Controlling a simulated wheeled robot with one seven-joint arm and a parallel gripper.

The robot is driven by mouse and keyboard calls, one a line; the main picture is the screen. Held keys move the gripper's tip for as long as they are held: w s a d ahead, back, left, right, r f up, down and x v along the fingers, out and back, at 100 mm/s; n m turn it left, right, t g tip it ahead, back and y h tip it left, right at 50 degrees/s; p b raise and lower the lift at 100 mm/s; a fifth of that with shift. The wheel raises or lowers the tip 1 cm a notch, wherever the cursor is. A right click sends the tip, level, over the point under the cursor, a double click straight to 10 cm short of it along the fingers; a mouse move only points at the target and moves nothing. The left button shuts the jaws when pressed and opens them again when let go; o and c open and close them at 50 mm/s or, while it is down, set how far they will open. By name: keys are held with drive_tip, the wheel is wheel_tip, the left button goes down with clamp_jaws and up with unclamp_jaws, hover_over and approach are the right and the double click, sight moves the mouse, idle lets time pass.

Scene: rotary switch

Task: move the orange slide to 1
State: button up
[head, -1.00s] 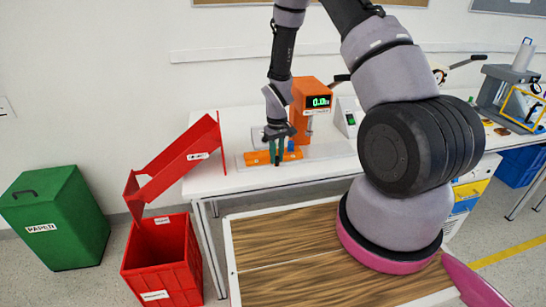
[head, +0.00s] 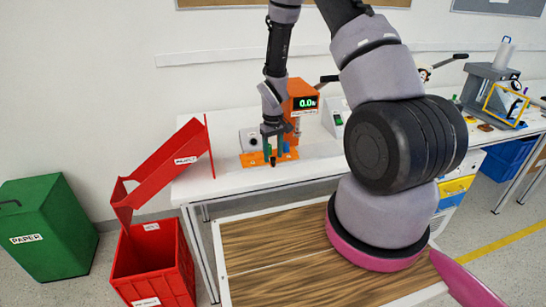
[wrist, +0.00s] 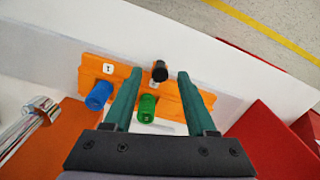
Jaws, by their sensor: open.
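The orange slide plate (head: 255,160) lies on the white table at the front of the orange press. In the wrist view the orange plate (wrist: 170,94) carries a white label reading 1 (wrist: 108,68), a blue knob (wrist: 99,95), a green knob (wrist: 147,107) and a black knob (wrist: 160,72). My gripper (wrist: 158,74) is open above the plate, its two green fingers apart. In the picture, the black and green knobs appear between the fingers. It also shows in the head view (head: 274,152). I cannot tell whether the fingers touch anything.
The orange press (head: 301,92) with a green display stands just behind my gripper. A red chute (head: 165,165) stands at the table's left end above a red bin (head: 155,262). A green paper bin (head: 45,230) is farther left. Bare white table (head: 225,182) lies in front of the plate.

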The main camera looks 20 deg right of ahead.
wheel_tip(320, 180, up, 9)
drive_tip(key=shift+r, duration=0.2)
